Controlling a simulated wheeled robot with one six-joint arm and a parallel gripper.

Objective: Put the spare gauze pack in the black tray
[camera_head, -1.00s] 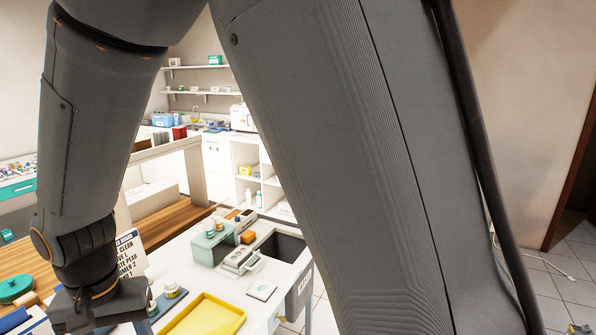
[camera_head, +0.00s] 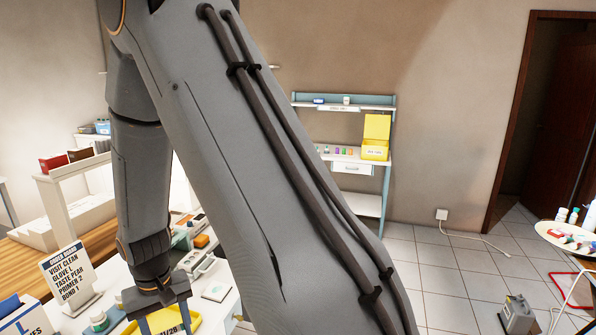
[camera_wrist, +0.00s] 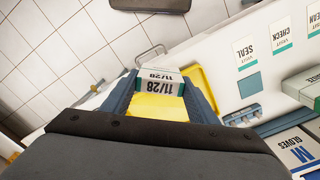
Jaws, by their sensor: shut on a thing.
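My gripper (camera_wrist: 160,88) is shut on a small white pack (camera_wrist: 158,76) with a grey-green band and the label 11/28, which I take to be the spare gauze pack. The pack sits between the two blue-grey fingers in the wrist view. In the head view my gripper (camera_head: 165,320) is low at the left, with the 11/28 label partly showing between its fingers. A yellow tray (camera_wrist: 208,88) lies below the pack. I cannot make out the black tray for certain; my arm hides much of the cart in the head view.
A sign card (camera_head: 72,275) stands on the white cart top left of my gripper. A glove box (camera_wrist: 298,150) and label cards (camera_wrist: 247,55) are at the right in the wrist view. A grey box (camera_head: 518,315) stands on the tiled floor at right.

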